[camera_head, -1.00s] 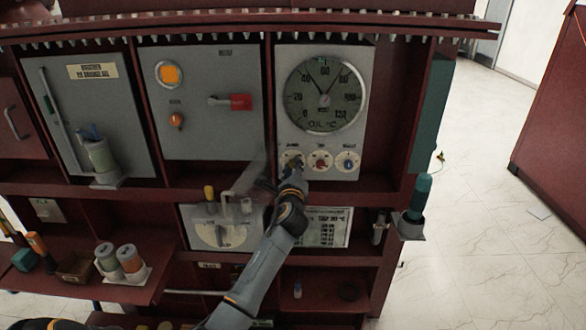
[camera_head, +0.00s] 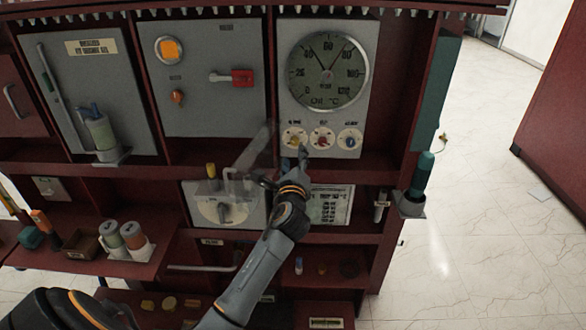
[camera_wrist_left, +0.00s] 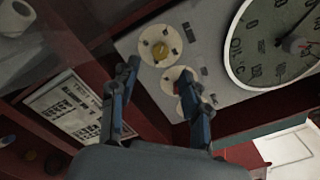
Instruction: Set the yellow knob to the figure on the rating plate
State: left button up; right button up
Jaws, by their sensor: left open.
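The yellow knob (camera_head: 294,138) sits on a round white dial at the left of a row of three under the big gauge. It also shows in the left wrist view (camera_wrist_left: 161,51); its exact setting is too small to read. My left gripper (camera_head: 283,166) is open and empty, just below the dials. In the left wrist view its fingers (camera_wrist_left: 160,78) are spread, with the yellow knob beyond them. The rating plate (camera_head: 330,205) is a white printed sheet on the lower shelf, partly behind my left arm; its figures are unreadable. My right gripper is out of view.
A red knob (camera_head: 322,138) and a blue knob (camera_head: 350,141) stand right of the yellow one. The oil gauge (camera_head: 327,70) is above. A grey box with a lever (camera_head: 222,208) is left of my gripper. A teal-topped bottle (camera_head: 419,180) stands at the right edge.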

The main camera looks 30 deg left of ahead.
pick_arm(q)
jog(key=shift+v, duration=2.4)
jog(key=shift+f, duration=0.1)
jog(key=s+d+f+n+g+h, duration=0.1)
jog(key=d+f+n+g+h, duration=0.2)
jog(key=f, duration=1.9)
jog(key=s+d+f+n+g+h, duration=0.1)
jog(key=s+d+f, duration=0.1)
jog(key=s+f, duration=0.35)
jog(key=s+d+f+n+g+h+b, duration=0.1)
jog(key=s+d+f+n+g+h, duration=0.15)
jog(key=f, duration=0.65)
jog(key=s+d+f+g+h, duration=0.1)
jog(key=s+f, duration=0.3)
jog(key=f, duration=0.4)
jog(key=s+d+f+n+g, duration=0.1)
jog(key=s+f+n, duration=0.3)
jog(key=s, duration=0.8)
jog(key=s+d+f+n+g+h+b, duration=0.1)
jog(key=s+d+f+n+g, duration=0.1)
jog(key=s+f, duration=0.7)
jog(key=s+d+f+n+g+h, duration=0.1)
jog(key=s+f+n+g, duration=0.2)
jog(key=s, duration=1.4)
notch_tip(320, 180, down, 5)
jog(key=n, duration=0.2)
jog(key=shift+d+r+n+g, duration=0.25)
jog(key=shift+n+g, duration=0.1)
